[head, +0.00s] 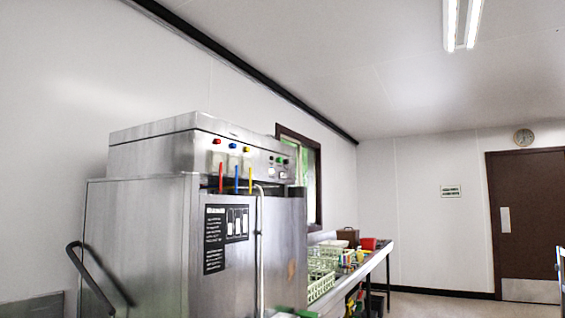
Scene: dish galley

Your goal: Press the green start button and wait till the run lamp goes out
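A steel dishwashing machine (145,235) stands at the left of the head view. I cannot make out a run lamp or whether one is lit. Neither of my grippers shows in the view.
Red, blue and yellow caps (233,146) and tubes sit on the machine's front. A black bar handle (90,280) sticks out at lower left. A counter with green racks (321,285) runs right of the machine. A brown door (527,220) stands far right.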

